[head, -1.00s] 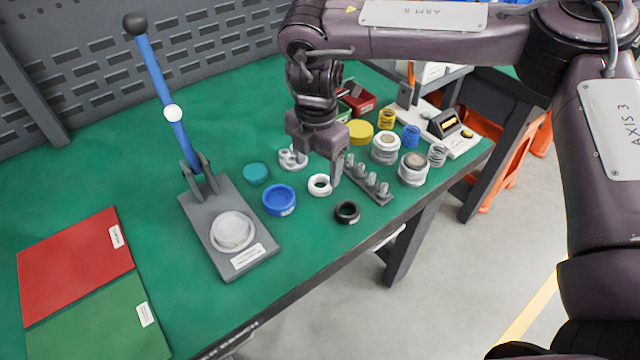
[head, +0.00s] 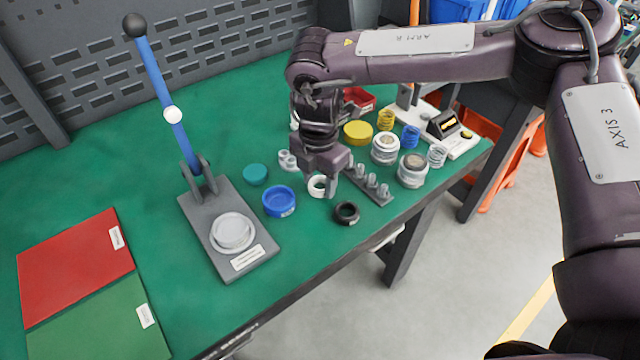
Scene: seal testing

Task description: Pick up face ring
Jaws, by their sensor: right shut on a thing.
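A small white ring (head: 315,187), which looks like the face ring, is at the green table's middle. My right gripper (head: 323,187) points down over it, and its fingers are shut on the ring. The gripper covers part of the ring, and I cannot tell whether the ring is clear of the tabletop. A black ring (head: 346,213) lies just to the right and nearer the table edge. My left gripper is not in view.
A blue cup (head: 279,201) and a teal disc (head: 256,174) lie left of the gripper. A lever press (head: 232,233) stands further left. A grey pin rack (head: 371,184), metal cylinders (head: 412,169) and coloured springs (head: 411,136) crowd the right. Red (head: 75,265) and green (head: 100,320) mats lie at front left.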

